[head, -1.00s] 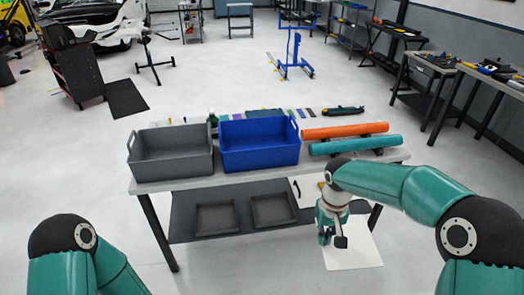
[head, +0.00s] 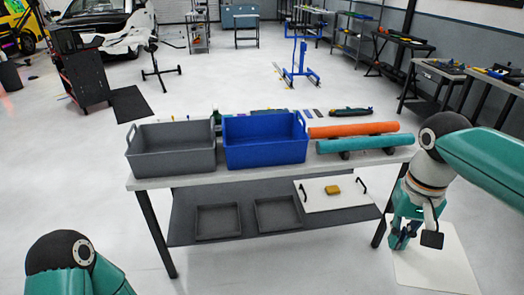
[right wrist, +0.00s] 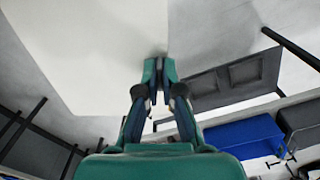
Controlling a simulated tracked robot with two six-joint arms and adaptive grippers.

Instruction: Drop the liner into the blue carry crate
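The liner is a flat white sheet (head: 440,262) hanging below my right gripper (head: 398,240), at the right of the table's front leg. In the right wrist view the liner (right wrist: 95,60) fills the upper left, and the fingertips of my right gripper (right wrist: 159,68) are closed together on its edge. The blue carry crate (head: 265,150) stands on the table top, left of and above the gripper; it also shows in the right wrist view (right wrist: 240,135). What I see of its inside is empty. My left gripper is out of view; only part of my left arm shows.
A grey crate (head: 172,155) stands directly left of the blue one. An orange roll (head: 350,129) and a teal roll (head: 365,143) lie right of it on the table (head: 215,176). The lower shelf holds two dark trays and a white board (head: 320,203) with a yellow block (head: 333,190).

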